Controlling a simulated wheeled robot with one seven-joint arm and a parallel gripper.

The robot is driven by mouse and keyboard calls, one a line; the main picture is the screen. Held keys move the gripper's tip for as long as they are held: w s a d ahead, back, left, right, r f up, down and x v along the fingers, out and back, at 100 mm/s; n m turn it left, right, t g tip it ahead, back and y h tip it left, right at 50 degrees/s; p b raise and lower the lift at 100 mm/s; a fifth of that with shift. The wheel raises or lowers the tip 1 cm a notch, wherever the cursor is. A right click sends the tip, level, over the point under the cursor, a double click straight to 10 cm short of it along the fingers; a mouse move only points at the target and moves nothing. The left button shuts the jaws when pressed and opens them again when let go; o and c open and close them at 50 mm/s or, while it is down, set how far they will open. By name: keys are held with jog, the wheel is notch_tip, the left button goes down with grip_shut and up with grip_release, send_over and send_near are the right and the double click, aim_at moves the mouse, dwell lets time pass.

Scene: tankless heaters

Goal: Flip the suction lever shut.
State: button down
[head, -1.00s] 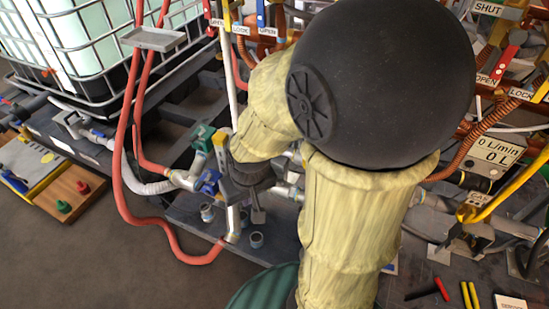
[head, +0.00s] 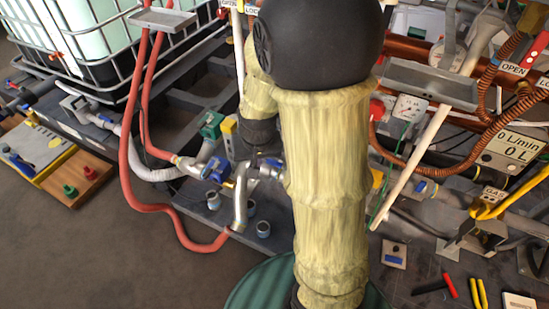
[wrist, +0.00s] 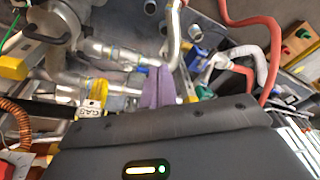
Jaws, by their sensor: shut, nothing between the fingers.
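No label in view marks the suction lever, so I cannot tell which handle it is. In the head view a blue valve handle (head: 216,170) sits on the metal pipework, by the red hose and a green block. Another small blue part (head: 271,163) shows just right of the upright metal pipe (head: 240,200). My arm covers much of this area, and my gripper is mostly hidden behind its dark wrist. In the wrist view my gripper (wrist: 153,75) has its purple fingers together and empty, beside a bent metal pipe (wrist: 173,40). I cannot tell whether they touch anything.
A red hose (head: 130,160) loops down at the left of the pipes. A caged white tank (head: 95,50) stands behind it. Copper pipes, gauges and a flow meter (head: 516,145) crowd the right. Loose tools (head: 436,288) lie at the lower right. Floor at lower left is clear.

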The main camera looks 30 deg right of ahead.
jog(key=w+d+f+m+h+b, duration=0.1)
jog(key=w+d+f+m+b, duration=0.1)
jog(key=w+d+f, duration=0.4)
jog(key=w+d+f+m+h+b, duration=0.1)
jog(key=w+d+f+m, duration=0.4)
jog(key=w+f, duration=0.5)
jog(key=shift+w+d+h+b, duration=0.4)
jog(key=shift+w+d+b, duration=0.25)
jog(key=shift+w+d, duration=0.1)
jog(key=shift+f, duration=0.1)
jog(key=shift+s, duration=0.1)
